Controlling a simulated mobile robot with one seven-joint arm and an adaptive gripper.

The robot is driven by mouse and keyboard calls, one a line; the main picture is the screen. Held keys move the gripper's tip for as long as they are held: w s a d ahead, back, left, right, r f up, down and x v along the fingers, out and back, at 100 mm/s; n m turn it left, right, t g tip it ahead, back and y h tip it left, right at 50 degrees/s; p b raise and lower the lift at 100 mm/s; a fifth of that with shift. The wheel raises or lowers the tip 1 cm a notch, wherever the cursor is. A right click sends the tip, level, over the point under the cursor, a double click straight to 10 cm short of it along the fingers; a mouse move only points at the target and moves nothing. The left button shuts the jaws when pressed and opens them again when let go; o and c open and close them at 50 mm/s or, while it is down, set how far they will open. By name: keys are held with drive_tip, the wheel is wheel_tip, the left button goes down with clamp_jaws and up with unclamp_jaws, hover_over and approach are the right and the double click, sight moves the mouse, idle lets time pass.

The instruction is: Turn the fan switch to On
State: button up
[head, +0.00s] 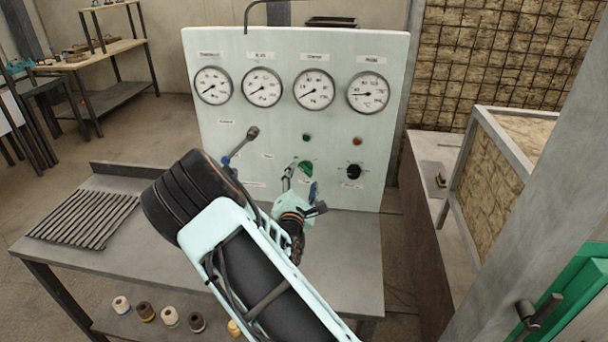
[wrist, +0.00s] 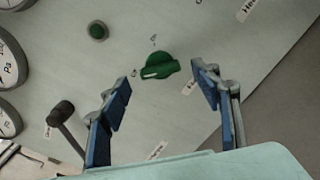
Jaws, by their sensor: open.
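A green rotary knob (head: 306,168) sits on the pale control panel (head: 240,130), below a small green lamp. In the wrist view the knob (wrist: 158,67) has a white pointer line at its left end, toward one of two small marks too blurred to read. I cannot read a label naming it the fan switch. My gripper (head: 300,186) is in front of the panel by the knob. In the wrist view its blue-padded fingers (wrist: 161,82) are spread wide, one on each side of the green knob. They appear apart from it and hold nothing.
A black knob (head: 354,171) is right of the green one, under a red lamp (head: 357,141). A lever with a round dark end (head: 252,132) sticks out at the left; it also shows in the wrist view (wrist: 61,111). Several gauges (head: 314,90) line the top. A metal table (head: 345,245) lies below.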

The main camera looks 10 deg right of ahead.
sight(306, 169)
drive_tip(key=shift+x, duration=1.15)
drive_tip(key=c, duration=1.2)
